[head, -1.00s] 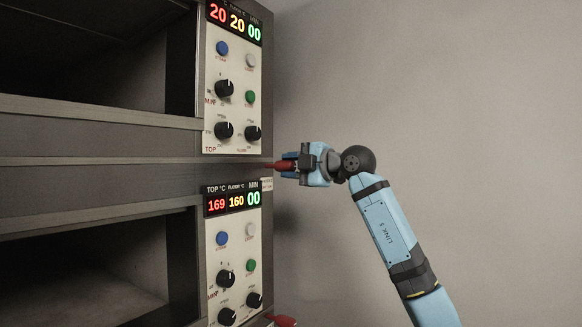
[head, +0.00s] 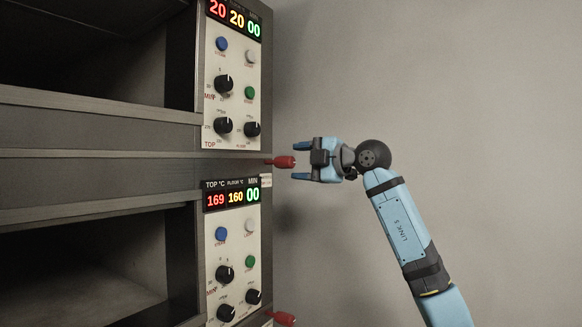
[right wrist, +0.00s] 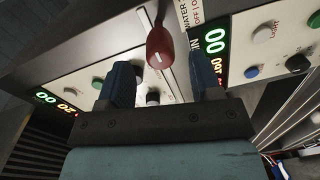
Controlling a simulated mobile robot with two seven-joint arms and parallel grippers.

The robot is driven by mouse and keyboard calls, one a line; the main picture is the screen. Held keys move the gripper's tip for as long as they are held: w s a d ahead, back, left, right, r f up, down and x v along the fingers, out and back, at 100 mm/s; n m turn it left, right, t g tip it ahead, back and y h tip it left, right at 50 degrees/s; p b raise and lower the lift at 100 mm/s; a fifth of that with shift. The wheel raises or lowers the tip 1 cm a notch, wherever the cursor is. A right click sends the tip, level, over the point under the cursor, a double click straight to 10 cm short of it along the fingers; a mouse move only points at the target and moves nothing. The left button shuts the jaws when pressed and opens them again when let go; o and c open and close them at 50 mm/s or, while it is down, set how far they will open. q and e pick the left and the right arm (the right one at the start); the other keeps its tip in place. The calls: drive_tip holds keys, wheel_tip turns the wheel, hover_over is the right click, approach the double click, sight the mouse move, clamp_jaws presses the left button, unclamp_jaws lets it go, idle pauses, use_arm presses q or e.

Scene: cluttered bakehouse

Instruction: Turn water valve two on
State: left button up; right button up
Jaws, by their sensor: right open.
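A red valve handle (head: 281,162) sticks out to the right from the oven front, between the upper and lower control panels. It also shows in the right wrist view (right wrist: 161,44), next to a partly cut-off label reading "WATER" and "OFF". A second red handle (head: 281,318) shows at the bottom edge, below the lower panel. My right gripper (head: 297,160) is open and empty just right of the upper handle, with its blue fingers pointing at it. In the right wrist view the handle shows beyond and between the fingertips (right wrist: 162,74). My left gripper is out of view.
The upper panel (head: 234,75) and lower panel (head: 233,265) carry knobs, buttons and lit displays, close left of the gripper. Dark open oven chambers lie further left. The plain wall (head: 460,90) at right leaves free room around my arm.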

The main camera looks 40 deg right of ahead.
drive_tip(key=b+v, duration=0.2)
drive_tip(key=v, duration=0.8)
drive_tip(key=shift+s+d, duration=0.15)
drive_tip(key=shift+s, duration=0.15)
